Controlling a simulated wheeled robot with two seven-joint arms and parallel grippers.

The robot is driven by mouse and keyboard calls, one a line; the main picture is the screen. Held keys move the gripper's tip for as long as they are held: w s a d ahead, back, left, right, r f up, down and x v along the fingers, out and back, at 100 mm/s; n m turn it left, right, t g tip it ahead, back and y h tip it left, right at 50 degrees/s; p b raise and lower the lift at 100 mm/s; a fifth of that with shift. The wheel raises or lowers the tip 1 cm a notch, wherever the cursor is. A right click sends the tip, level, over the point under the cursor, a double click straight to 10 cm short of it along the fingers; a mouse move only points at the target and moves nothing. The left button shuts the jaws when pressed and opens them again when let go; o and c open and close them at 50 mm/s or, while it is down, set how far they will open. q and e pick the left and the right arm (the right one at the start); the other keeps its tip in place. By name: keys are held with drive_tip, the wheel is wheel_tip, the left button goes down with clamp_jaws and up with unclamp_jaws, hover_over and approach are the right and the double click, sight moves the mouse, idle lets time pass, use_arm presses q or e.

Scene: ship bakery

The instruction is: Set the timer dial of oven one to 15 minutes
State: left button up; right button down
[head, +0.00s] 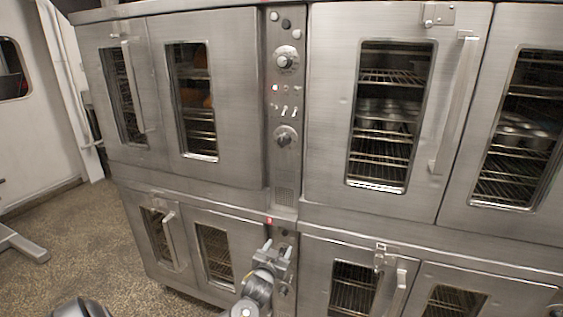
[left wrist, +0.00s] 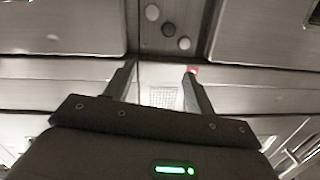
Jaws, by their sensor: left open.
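The upper control panel (head: 285,105) stands between the left and middle upper oven doors. It carries an upper dial (head: 285,58) and a lower dial (head: 284,136); I cannot read their settings or tell which is the timer of oven one. My left gripper (head: 273,250) is in front of the lower panel, below both dials, and partly covers that panel. In the left wrist view its fingers (left wrist: 160,88) are apart with nothing held between them. Several round knobs (left wrist: 168,29) show beyond the fingers there. My right gripper is out of view.
Upper oven doors (head: 215,140) and lower oven doors (head: 345,265) flank the panels and look shut. Door handles (head: 455,105) stick out. Speckled floor (head: 80,240) is open at the left.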

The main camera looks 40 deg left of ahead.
use_arm(q)
wheel_tip(320, 180, up, 18)
drive_tip(key=w+n+t+y, duration=0.1)
drive_tip(key=n+t+y, duration=0.1)
drive_tip(key=t, duration=0.1)
drive_tip(key=n+t+y+p, duration=0.1)
drive_tip(key=n+t+p, duration=0.1)
approach(282, 143)
drive_tip(key=p+x, duration=0.2)
drive_tip(key=x, duration=0.5)
drive_tip(key=shift+w+r+p, duration=0.15)
drive_tip(key=shift+w+p, duration=0.05)
drive_tip(key=shift+p, duration=0.1)
drive_tip(key=shift+w+a+r, duration=0.15)
drive_tip(key=shift+w+a, duration=0.15)
drive_tip(key=shift+w, duration=0.2)
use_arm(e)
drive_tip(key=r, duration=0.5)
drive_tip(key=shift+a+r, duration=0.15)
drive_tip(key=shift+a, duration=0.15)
use_arm(q)
drive_tip(key=shift+c, duration=0.5)
drive_tip(key=c, duration=0.9)
drive_tip(key=shift+o, duration=0.2)
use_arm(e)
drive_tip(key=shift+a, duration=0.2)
